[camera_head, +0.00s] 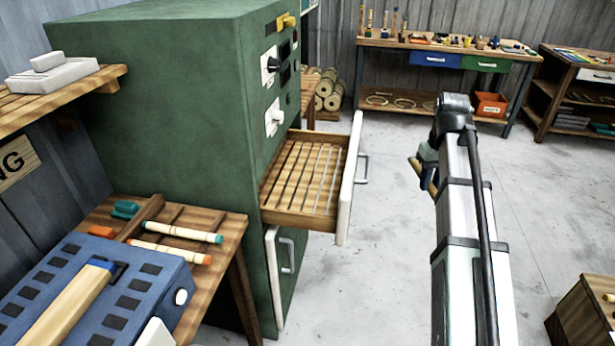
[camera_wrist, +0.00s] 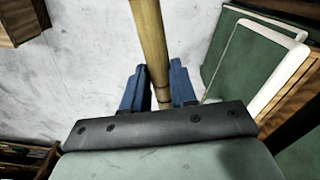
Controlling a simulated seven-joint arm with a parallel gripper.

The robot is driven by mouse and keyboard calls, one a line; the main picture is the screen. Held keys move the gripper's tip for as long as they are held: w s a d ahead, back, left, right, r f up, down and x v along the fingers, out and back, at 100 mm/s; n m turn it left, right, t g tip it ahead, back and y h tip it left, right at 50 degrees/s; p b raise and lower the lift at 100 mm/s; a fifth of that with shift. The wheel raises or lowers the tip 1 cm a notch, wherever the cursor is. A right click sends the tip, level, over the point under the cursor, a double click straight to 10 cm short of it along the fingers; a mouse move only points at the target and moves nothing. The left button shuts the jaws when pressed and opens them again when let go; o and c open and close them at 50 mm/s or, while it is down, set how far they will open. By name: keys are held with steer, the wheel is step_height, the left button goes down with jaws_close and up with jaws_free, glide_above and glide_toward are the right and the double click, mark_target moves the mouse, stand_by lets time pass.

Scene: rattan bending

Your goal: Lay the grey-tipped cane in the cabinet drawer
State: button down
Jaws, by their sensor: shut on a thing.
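My gripper (camera_wrist: 160,82) has its blue fingers around a tan cane (camera_wrist: 152,45), which runs up and out of the top of the wrist view. The cane's ends are not visible there, so its tip colour cannot be told. In the head view my gripper (camera_head: 425,165) is partly behind my arm, right of the drawer, with a short stretch of cane (camera_head: 420,176) showing. The green cabinet (camera_head: 170,130) has an open drawer (camera_head: 345,185) with a slatted wooden bottom and a white front. No cane shows in the drawer.
A teal-tipped cane (camera_head: 183,231) and an orange-tipped cane (camera_head: 170,250) lie on a wooden side table (camera_head: 225,240). A blue machine (camera_head: 95,290) stands in front. A lower cabinet door (camera_head: 280,265) looks slightly ajar. Clear floor (camera_head: 385,260) lies between drawer and arm.

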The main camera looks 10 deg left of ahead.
steer(key=w+a+n, duration=0.1)
steer(key=a+n, duration=0.1)
steer(key=n, duration=3.1)
glide_above(303, 189)
step_height(303, 189, down, 9)
step_height(303, 189, down, 10)
steer(key=shift+w+r, duration=0.1)
steer(key=shift+f, duration=0.2)
steer(key=c, duration=0.9)
jaws_free()
steer(key=shift+r, duration=0.1)
step_height(303, 189, up, 12)
